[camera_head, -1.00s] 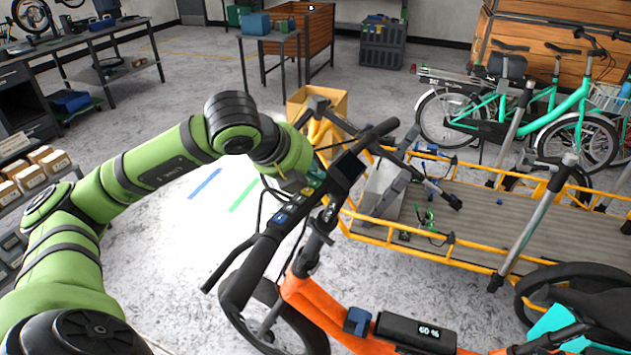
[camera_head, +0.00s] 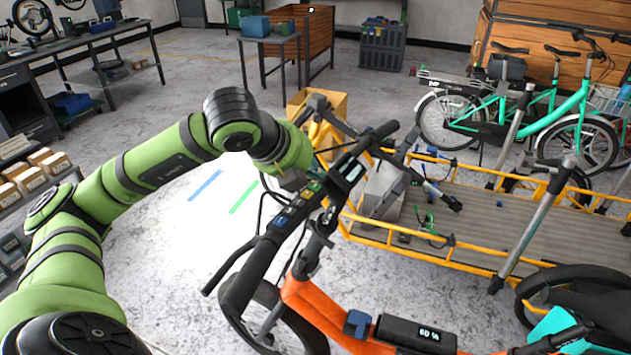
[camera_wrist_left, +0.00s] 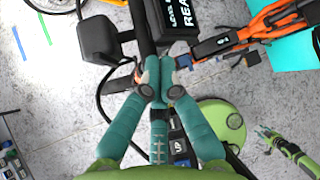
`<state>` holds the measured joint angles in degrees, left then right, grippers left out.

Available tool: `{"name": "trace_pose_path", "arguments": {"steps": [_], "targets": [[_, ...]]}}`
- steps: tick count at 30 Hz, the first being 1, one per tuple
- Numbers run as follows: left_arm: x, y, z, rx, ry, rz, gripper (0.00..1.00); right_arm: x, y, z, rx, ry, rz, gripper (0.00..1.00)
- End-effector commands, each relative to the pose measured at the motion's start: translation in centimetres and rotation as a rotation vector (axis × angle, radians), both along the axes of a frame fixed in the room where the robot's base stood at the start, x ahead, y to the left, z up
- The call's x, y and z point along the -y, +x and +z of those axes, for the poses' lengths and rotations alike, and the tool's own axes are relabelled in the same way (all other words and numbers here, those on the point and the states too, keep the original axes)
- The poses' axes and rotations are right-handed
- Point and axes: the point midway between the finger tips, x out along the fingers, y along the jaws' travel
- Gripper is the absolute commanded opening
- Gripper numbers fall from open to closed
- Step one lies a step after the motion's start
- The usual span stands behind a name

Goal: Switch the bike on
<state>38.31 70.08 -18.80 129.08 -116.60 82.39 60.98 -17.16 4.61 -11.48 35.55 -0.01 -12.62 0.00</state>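The orange cargo bike (camera_head: 310,300) stands before me. Its handlebar display (camera_head: 352,172) is lit; in the left wrist view the display (camera_wrist_left: 183,15) shows white text, partly cut off, with "LEVEL" and "REA" readable. The button pad (camera_head: 288,215) sits on the handlebar, and an "UP" button (camera_wrist_left: 180,149) shows in the wrist view. My left gripper (camera_wrist_left: 160,90) has its teal fingers together at the handlebar, just below the display; contact is hard to tell. In the head view my left wrist hides most of it. What looks like my right gripper (camera_wrist_left: 268,135) is small, low right in the wrist view.
The bike's battery (camera_head: 415,334) shows 60 %. A yellow-railed cargo bed (camera_head: 500,215) lies behind the handlebar, with a teal bike (camera_head: 565,105) beyond. Cables hang near the handlebar. The floor at left has blue and green tape.

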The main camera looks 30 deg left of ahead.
Motion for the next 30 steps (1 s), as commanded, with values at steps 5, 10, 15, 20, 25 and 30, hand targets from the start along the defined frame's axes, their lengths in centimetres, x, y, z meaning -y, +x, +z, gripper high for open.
{"name": "trace_pose_path", "arguments": {"steps": [5, 10, 15, 20, 25, 30], "targets": [[0.0, 0.0, 0.0, 0.0, 0.0, 0.0, 0.0, 0.0, 0.0, 0.0, 0.0, 0.0, 0.0, 0.4], [0.0, 0.0, 0.5, 0.0, -0.001, 0.0, 0.0, 0.0, 0.0, 0.4, 0.0, 0.0, 0.0, 0.4], [0.0, 0.1, 2.2, 0.0, -0.001, 0.0, 0.0, 0.0, 0.0, 1.7, 0.0, 0.0, 0.0, 0.4], [0.0, 0.2, 3.8, 0.0, -0.001, 0.0, 0.0, 0.0, 0.0, 3.0, 0.0, 0.0, -0.001, 0.4], [0.0, 0.3, 5.5, 0.0, -0.001, 0.001, 0.0, 0.0, 0.0, 4.3, -0.001, 0.0, -0.001, 0.4], [0.0, 0.3, 6.1, -0.001, -0.001, 0.0, 0.0, 0.0, -0.1, 4.6, -0.001, 0.0, -0.001, 0.4]]}}
